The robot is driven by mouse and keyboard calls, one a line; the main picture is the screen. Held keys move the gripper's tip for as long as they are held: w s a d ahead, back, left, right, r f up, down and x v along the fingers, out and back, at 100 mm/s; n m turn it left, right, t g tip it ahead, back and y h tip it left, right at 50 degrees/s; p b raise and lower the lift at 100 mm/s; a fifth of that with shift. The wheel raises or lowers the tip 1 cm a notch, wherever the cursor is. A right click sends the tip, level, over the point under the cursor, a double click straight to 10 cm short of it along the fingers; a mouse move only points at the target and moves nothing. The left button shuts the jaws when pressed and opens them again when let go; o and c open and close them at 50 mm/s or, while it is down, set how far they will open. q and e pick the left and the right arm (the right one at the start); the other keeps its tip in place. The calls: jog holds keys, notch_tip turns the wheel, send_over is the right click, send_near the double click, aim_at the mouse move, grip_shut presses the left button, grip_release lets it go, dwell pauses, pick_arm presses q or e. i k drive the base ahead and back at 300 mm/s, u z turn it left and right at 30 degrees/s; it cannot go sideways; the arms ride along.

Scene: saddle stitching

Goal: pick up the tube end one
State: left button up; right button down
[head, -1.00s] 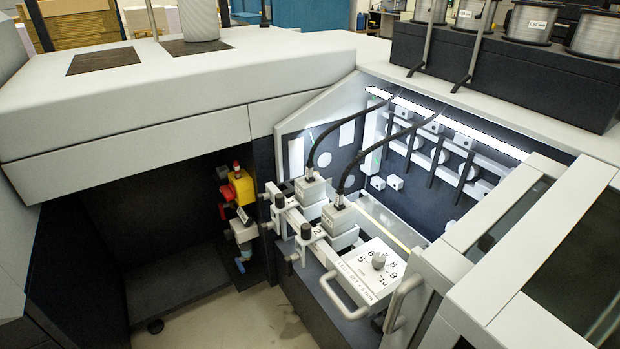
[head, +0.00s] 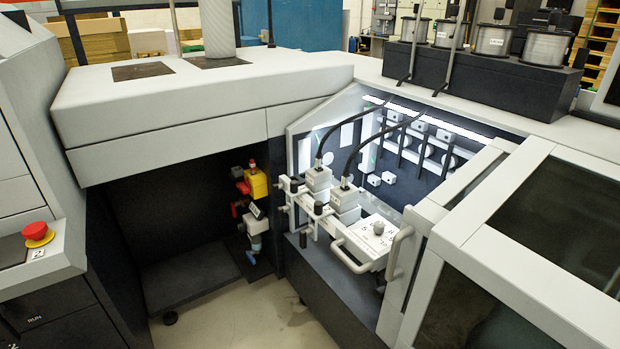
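No separate loose tube end can be made out. A small pneumatic unit (head: 256,185) with yellow, red and grey parts is mounted at the right side of the dark recess. A small blue piece (head: 256,243) shows at its lower end; I cannot tell whether it is a tube end. Two black hoses (head: 327,135) curve down into two grey stitching heads (head: 318,178) in the lit bay. Neither of my grippers is in view.
A red stop button (head: 37,231) is on the grey console at left. A dial plate (head: 372,240) and handles project in front of the bay. Wire spools (head: 493,40) stand on a dark block at upper right. Bare floor (head: 235,312) lies in front of the recess.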

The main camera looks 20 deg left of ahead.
aim_at(319, 168)
jog(key=u, duration=0.65)
jog(key=i, duration=0.85)
jog(key=z, duration=0.15)
